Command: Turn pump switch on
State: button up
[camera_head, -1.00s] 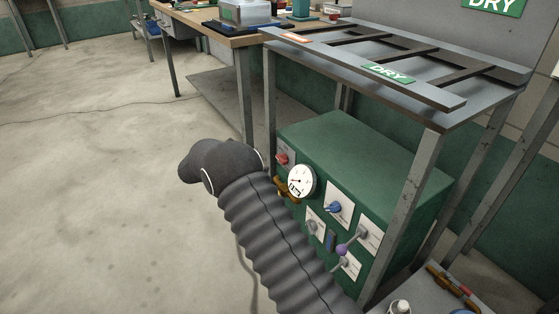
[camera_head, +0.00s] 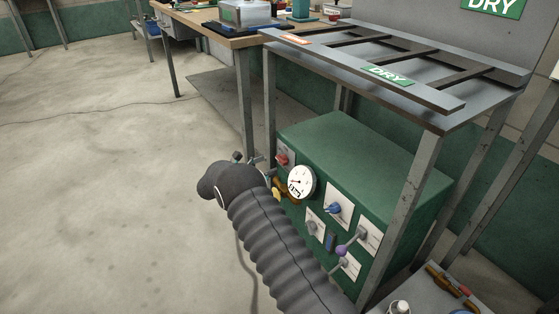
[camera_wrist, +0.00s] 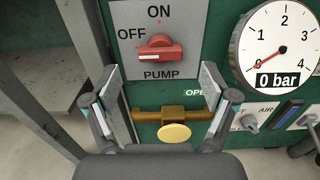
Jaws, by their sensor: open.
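The pump switch is a red rotary knob (camera_wrist: 160,48) on a grey plate marked ON, OFF and PUMP (camera_wrist: 125,14). Its white mark points left, toward OFF. In the head view the red knob (camera_head: 283,159) is at the upper left of the green cabinet's front. My gripper (camera_wrist: 160,85) is open and empty, its two fingers apart below the knob and on either side of it. In the head view my gripper (camera_head: 245,159) is partly hidden behind my arm, just left of the knob.
A round gauge (camera_wrist: 280,48) marked 0 bar is right of the knob. A brass valve with a yellow knob (camera_wrist: 174,133) is below it. A grey table leg (camera_wrist: 78,30) stands close on the left. More switches, including a blue one (camera_head: 334,208), are lower right.

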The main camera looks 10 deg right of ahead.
aim_at(279, 160)
jog(key=shift+x, duration=2.75)
jog(key=c, duration=1.2)
